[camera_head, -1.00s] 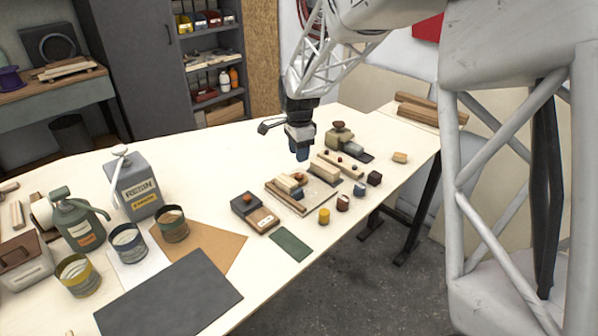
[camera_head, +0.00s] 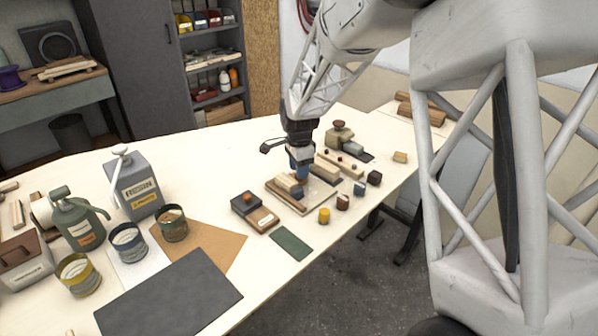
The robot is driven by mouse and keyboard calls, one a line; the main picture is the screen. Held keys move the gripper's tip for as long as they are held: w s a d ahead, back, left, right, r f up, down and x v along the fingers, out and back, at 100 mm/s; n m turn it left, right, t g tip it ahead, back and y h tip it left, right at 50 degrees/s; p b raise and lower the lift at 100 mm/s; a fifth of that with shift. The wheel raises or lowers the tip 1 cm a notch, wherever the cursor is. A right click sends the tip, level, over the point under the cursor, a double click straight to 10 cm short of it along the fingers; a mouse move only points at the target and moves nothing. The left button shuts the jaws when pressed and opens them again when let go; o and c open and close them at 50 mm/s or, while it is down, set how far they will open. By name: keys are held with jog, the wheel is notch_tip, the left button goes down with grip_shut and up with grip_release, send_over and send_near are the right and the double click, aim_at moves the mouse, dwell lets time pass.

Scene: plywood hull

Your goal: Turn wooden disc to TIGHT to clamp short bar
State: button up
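A low wooden fixture board (camera_head: 273,187) lies on the white table, with pale wooden bars (camera_head: 288,184) on it. My gripper (camera_head: 300,173) points down, with its blue fingertips at the far side of these bars. The small orange-brown wooden disc is hidden behind my fingers. I cannot tell whether the fingers touch it or whether they are open or shut. The TIGHT mark is too small to read, and I cannot tell which bar is the short one.
A dark block on a wooden base (camera_head: 247,209) stands left of the fixture. A yellow cylinder (camera_head: 324,215) and small blocks (camera_head: 342,201) stand in front and to the right. A grey-green device (camera_head: 341,137) stands behind. A green mat (camera_head: 291,244) lies in front.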

jog(key=shift+f, duration=0.7)
jog(key=c, duration=0.7)
jog(key=shift+o, duration=0.2)
jog(key=shift+n, duration=0.3)
jog(key=n, duration=0.4)
jog(key=shift+n, duration=2.4)
